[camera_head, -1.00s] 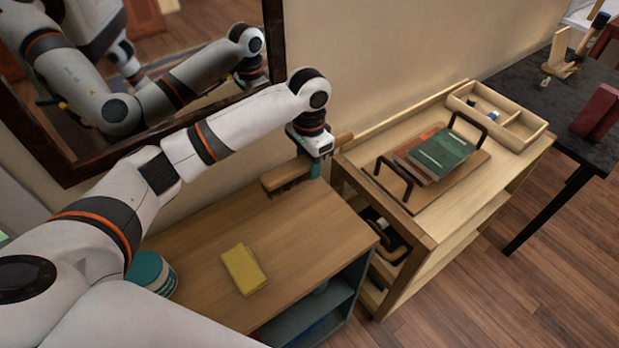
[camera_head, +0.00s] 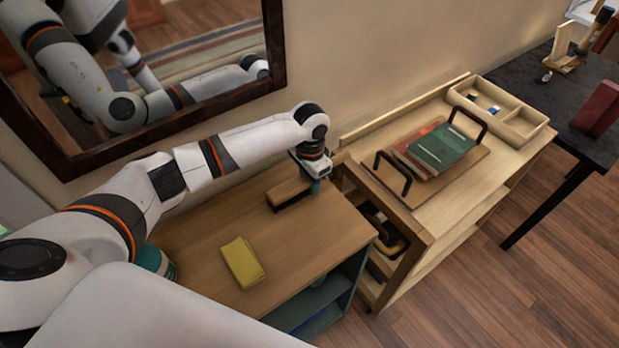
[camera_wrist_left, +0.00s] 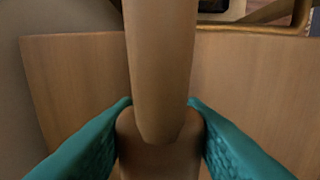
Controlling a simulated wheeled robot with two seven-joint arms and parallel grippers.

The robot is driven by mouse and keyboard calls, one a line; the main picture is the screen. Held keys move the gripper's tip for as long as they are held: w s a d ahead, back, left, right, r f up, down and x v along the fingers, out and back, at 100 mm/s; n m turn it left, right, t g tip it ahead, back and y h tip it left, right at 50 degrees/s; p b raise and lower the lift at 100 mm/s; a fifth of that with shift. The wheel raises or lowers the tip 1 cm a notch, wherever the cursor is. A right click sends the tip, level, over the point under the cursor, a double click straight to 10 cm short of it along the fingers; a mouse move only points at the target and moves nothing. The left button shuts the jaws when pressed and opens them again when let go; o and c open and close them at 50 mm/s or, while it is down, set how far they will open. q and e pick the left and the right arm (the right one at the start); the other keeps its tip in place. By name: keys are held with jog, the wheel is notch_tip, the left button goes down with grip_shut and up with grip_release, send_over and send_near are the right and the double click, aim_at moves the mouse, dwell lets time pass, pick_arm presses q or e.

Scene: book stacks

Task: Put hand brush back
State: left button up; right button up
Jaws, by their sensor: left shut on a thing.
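The hand brush (camera_head: 289,193) has a wooden body and a dark underside. It is at the back right of the wooden cabinet top (camera_head: 205,231), close to the wall. My left gripper (camera_head: 314,183) is shut on the brush from above. In the left wrist view the teal fingers (camera_wrist_left: 160,112) lie on both sides of the brush's wooden handle (camera_wrist_left: 160,70). The bristles are mostly hidden, and I cannot tell for sure whether they touch the top. My right gripper is not in view.
A yellow cloth (camera_head: 242,263) and a teal-and-white tub (camera_head: 156,262) are on the cabinet top. To the right, a wooden cart (camera_head: 436,217) carries a tray with books (camera_head: 436,150) and a divided box (camera_head: 499,114). A framed mirror (camera_head: 277,50) hangs behind my arm.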

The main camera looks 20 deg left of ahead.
pick_arm(q)
jog(key=o, duration=1.3)
notch_tip(320, 180, up, 12)
jog(key=shift+r, duration=0.1)
jog(key=shift+d, duration=0.1)
